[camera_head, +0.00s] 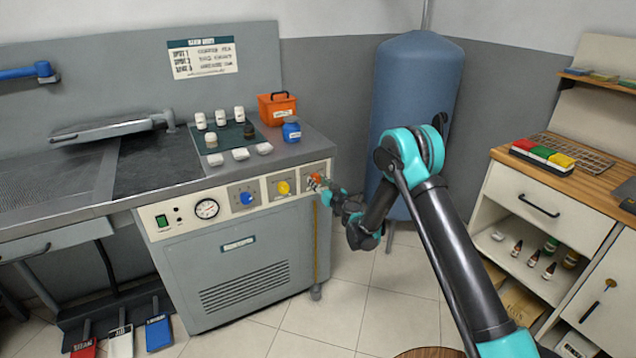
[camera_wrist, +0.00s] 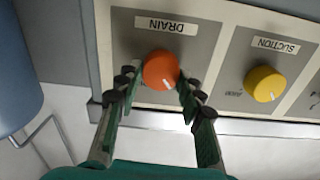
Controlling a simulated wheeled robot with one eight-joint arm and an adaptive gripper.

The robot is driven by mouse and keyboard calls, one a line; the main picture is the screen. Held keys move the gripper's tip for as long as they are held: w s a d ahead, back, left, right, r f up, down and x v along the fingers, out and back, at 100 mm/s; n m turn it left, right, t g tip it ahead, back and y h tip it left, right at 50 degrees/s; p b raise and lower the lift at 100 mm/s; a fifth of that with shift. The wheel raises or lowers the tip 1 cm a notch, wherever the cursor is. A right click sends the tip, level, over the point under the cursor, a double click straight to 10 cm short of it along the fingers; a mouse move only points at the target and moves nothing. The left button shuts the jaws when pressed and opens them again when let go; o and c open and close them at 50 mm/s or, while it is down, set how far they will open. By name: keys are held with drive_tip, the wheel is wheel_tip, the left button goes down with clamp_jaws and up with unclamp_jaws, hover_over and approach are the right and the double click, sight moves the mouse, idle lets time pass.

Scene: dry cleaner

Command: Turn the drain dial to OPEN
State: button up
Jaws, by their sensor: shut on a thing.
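The orange drain dial (camera_wrist: 160,68) sits on a grey plate under a label reading DRAIN (camera_wrist: 166,25), which appears upside down in the wrist view. A white mark on the dial points down and slightly right in that view. My gripper (camera_wrist: 157,82) is shut on the dial, one finger on each side. In the head view the dial (camera_head: 314,180) is the rightmost on the cream panel, and my gripper (camera_head: 323,188) reaches it from the right. The position words around the dial are hidden or too small to read.
The yellow suction dial (camera_wrist: 264,84) is right beside the drain dial, with a blue dial (camera_head: 246,198) and a gauge (camera_head: 206,208) farther left. A blue tank (camera_head: 415,120) stands behind my arm. A wooden-topped cabinet (camera_head: 555,215) is at right. Tiled floor between is clear.

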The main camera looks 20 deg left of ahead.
drive_tip(key=m, duration=0.8)
drive_tip(key=shift+w+d+f+m, duration=0.1)
drive_tip(key=shift+f+m, duration=0.05)
drive_tip(key=shift+m, duration=0.25)
drive_tip(key=m, duration=0.4)
drive_tip(key=shift+f+m, duration=0.15)
drive_tip(key=shift+m, duration=1.95)
drive_tip(key=o, duration=1.1)
drive_tip(key=shift+o, duration=0.2)
drive_tip(key=shift+d, duration=0.15)
drive_tip(key=v, duration=0.7)
